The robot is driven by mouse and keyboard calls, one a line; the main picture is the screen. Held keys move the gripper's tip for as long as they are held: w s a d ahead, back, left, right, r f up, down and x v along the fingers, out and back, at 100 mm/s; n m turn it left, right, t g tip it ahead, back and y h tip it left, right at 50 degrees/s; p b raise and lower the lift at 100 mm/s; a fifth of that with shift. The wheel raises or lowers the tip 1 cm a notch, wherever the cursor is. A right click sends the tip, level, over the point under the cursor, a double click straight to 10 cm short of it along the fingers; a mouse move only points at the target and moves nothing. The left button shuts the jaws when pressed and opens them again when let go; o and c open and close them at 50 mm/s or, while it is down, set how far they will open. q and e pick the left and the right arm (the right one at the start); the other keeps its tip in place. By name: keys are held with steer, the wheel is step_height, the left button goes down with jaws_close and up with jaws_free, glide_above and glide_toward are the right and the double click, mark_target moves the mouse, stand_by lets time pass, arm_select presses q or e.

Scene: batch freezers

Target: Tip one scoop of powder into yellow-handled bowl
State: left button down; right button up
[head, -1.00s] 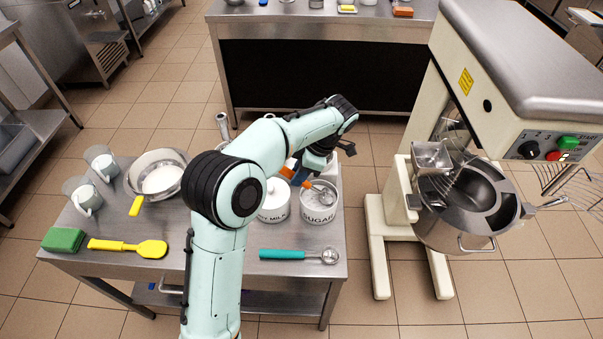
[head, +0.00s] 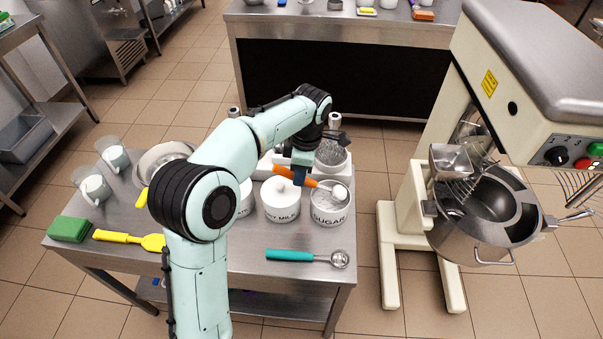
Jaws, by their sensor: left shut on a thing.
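My left gripper (head: 301,178) is shut on the orange handle of a scoop (head: 283,171). The scoop's round metal head is over the mouth of the canister marked SUGAR (head: 328,213), and it looks pale inside; I cannot tell how full it is. The yellow-handled bowl (head: 150,163) is a metal bowl at the back left of the table, partly hidden behind my left arm. Its yellow handle points toward the front. My right gripper is out of view.
A teal-handled scoop (head: 290,255), yellow spatula (head: 125,239), green sponge (head: 69,229) and two cups (head: 93,185) lie around the table (head: 215,265). A large mixer (head: 520,80) stands at right.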

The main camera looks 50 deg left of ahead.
arm_select(q)
steer(key=shift+s+a+r+p, duration=0.1)
steer(key=shift+r+p, duration=1)
steer(key=shift+r, duration=0.55)
steer(key=shift+s+a+f+t+h+b, duration=0.15)
steer(key=shift+a+f+t+h+b, duration=0.2)
steer(key=shift+b, duration=0.25)
steer(key=shift+s+a+r+t+h+b, duration=0.15)
steer(key=shift+s+a+t+h+b, duration=0.3)
steer(key=shift+s+t+h, duration=0.3)
steer(key=shift+w+a+h, duration=0.1)
steer(key=shift+w+h, duration=0.1)
steer(key=shift+h, duration=0.2)
